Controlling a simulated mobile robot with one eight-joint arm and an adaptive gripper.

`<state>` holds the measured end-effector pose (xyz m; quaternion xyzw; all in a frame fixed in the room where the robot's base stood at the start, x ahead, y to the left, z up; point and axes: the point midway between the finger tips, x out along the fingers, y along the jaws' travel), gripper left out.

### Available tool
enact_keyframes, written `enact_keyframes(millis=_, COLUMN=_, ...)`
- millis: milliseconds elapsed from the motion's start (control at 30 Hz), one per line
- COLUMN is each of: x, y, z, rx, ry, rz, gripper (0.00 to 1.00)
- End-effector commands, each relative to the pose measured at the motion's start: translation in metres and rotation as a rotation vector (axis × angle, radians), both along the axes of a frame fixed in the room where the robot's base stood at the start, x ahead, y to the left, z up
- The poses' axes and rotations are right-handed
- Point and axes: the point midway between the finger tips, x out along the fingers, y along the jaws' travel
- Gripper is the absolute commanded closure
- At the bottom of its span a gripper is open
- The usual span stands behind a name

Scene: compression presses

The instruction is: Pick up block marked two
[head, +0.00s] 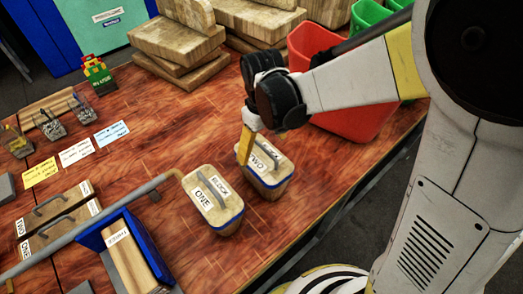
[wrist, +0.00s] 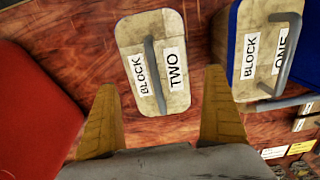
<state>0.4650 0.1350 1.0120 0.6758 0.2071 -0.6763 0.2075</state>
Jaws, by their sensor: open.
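Block two (wrist: 150,62) is a pale wooden block with a grey bar handle and labels reading BLOCK and TWO. In the head view block two (head: 268,174) stands on the table near its right edge, partly hidden by my gripper (head: 245,145). In the wrist view my gripper (wrist: 163,110) is open, its two yellowish fingers apart and empty, pointing towards the block's near end. The handle lies ahead of the gap between the fingertips. Block one (head: 213,203), similar with a blue band, stands just left of block two; it also shows in the wrist view (wrist: 252,50).
A red bin (head: 310,45) stands behind block two and shows at the left of the wrist view (wrist: 35,105). Wooden boards (head: 180,45) are stacked at the back. A blue tray (head: 150,250) and a grey bar (head: 90,225) lie left of block one. The table's middle is clear.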

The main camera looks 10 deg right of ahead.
Motion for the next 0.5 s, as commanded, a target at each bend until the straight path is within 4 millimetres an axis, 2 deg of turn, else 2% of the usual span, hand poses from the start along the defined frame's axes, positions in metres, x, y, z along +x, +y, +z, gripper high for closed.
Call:
enact_keyframes(millis=167, x=0.000, y=-0.001, z=-0.012, rx=0.000, ry=0.000, rz=-0.001, gripper=0.00)
enact_keyframes(millis=400, x=0.002, y=-0.001, z=-0.049, rx=0.000, ry=0.000, rz=-0.001, gripper=0.00)
enact_keyframes(millis=500, x=0.002, y=-0.002, z=-0.058, rx=0.001, ry=-0.001, rz=-0.001, gripper=0.00)
